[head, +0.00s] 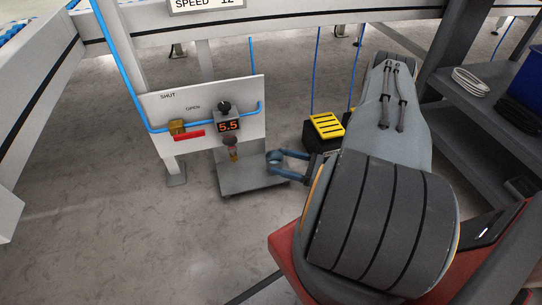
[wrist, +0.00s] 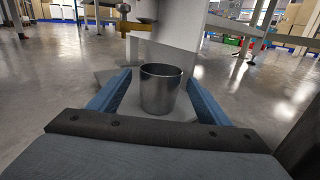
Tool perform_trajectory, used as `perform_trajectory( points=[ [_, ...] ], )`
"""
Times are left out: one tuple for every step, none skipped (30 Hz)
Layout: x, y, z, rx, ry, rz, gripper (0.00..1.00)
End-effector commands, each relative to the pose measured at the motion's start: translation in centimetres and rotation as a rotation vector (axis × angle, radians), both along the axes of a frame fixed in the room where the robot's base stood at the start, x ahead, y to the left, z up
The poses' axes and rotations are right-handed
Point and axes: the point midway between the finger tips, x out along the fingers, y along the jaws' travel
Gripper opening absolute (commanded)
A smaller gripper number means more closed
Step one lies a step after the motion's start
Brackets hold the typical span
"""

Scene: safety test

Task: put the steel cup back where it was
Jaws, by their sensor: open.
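The steel cup (wrist: 161,92) stands upright between the two blue fingers of my gripper (wrist: 159,84) in the wrist view. My gripper is open, with a gap visible between the cup and each finger. The cup rests on a light grey plate (wrist: 116,88). In the head view, my gripper (head: 275,161) is at the right end of the low grey plate (head: 245,183) below the white panel. The cup is small and hard to make out there between the fingers.
The white panel (head: 160,108) carries a red handle (head: 189,135), a brass valve (head: 177,127) and a display reading 5.5 (head: 228,126). A nozzle (head: 233,150) hangs beneath it. A yellow-topped black box (head: 326,126) stands behind my arm. Floor at left is clear.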

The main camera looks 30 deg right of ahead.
Motion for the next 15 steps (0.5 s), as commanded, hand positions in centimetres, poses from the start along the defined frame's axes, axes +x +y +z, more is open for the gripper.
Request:
perform_trajectory(
  points=[
    [-0.9, -0.7, 0.2, 0.0, 0.0, -0.004, 0.71],
    [-1.3, -1.0, 0.2, -0.001, -0.001, -0.003, 0.71],
    [-1.8, -1.4, 0.2, -0.001, 0.0, -0.004, 0.71],
    [-2.1, -1.6, 0.2, 0.0, 0.0, -0.003, 0.71],
    [-2.4, -1.9, 0.1, -0.001, -0.001, -0.002, 0.71],
    [-2.7, -2.2, 0.1, -0.001, -0.001, -0.003, 0.71],
    [-2.9, -2.4, 0.1, -0.001, -0.001, -0.003, 0.71],
    [-3.1, -2.5, 0.1, -0.001, -0.001, -0.002, 0.71],
    [-3.2, -2.6, 0.1, 0.0, 0.0, 0.0, 0.71],
    [-3.3, -2.7, 0.1, 0.0, 0.0, 0.0, 0.71],
    [-3.4, -2.7, 0.0, 0.0, 0.0, 0.0, 0.71],
    [-3.5, -2.8, 0.0, 0.0, 0.0, 0.0, 0.71],
    [-3.5, -2.8, 0.0, 0.0, 0.0, 0.0, 0.71],
    [-3.5, -2.8, 0.0, 0.0, 0.0, 0.0, 0.71],
    [-3.5, -2.8, 0.0, 0.0, 0.0, 0.0, 0.71]
  ],
)
